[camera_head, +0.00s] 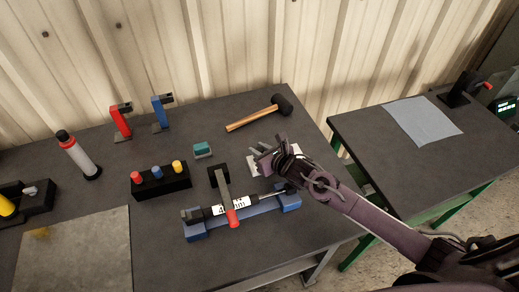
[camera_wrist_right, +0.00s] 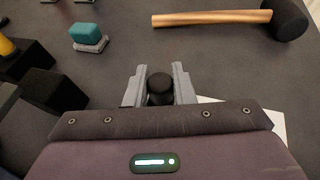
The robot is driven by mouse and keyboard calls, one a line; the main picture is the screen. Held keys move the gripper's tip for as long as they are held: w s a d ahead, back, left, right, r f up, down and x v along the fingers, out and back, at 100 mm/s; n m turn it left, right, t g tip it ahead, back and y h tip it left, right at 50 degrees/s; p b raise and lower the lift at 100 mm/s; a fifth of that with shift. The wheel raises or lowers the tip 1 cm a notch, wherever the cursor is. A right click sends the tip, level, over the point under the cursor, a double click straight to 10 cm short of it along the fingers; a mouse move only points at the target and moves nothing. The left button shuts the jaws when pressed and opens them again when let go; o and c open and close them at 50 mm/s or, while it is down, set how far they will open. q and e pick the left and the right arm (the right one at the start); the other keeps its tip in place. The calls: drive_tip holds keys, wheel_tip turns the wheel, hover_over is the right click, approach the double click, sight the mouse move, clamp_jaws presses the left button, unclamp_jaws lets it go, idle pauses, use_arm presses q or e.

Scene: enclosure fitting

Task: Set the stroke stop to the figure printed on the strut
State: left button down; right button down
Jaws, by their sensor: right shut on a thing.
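The strut (camera_head: 248,204), a dark cylinder with a thin rod, lies in a blue cradle (camera_head: 262,209). Its white label (camera_head: 217,210) shows a "4" and "m", but a clamp's red handle (camera_head: 232,218) covers part of the figure. My right gripper (camera_head: 262,153) is behind the strut's rod end, above a white sheet or plate (camera_head: 253,168). In the right wrist view its two fingers (camera_wrist_right: 159,88) are shut on a black round-topped knob (camera_wrist_right: 160,85). I cannot tell whether this knob belongs to the stroke stop. My left gripper is out of view.
A mallet (camera_head: 258,113) lies behind the gripper, and a teal block (camera_head: 203,148) sits to its left. A black rack (camera_head: 160,181) holds coloured pegs. Red (camera_head: 120,121) and blue (camera_head: 160,112) clamps stand at the back. A second table (camera_head: 370,137) is to the right.

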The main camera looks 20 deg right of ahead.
drive_tip(key=d+b, duration=0.1)
drive_tip(key=d, duration=0.3)
drive_tip(key=shift+d, duration=0.1)
drive_tip(key=c, duration=1.2)
unclamp_jaws()
drive_tip(key=shift+w, duration=0.1)
drive_tip(key=shift+c, duration=0.2)
drive_tip(key=b+v, duration=0.1)
drive_tip(key=v, duration=0.6)
drive_tip(key=shift+s+r, duration=0.2)
drive_tip(key=shift+s, duration=0.15)
drive_tip(key=shift+d, duration=0.1)
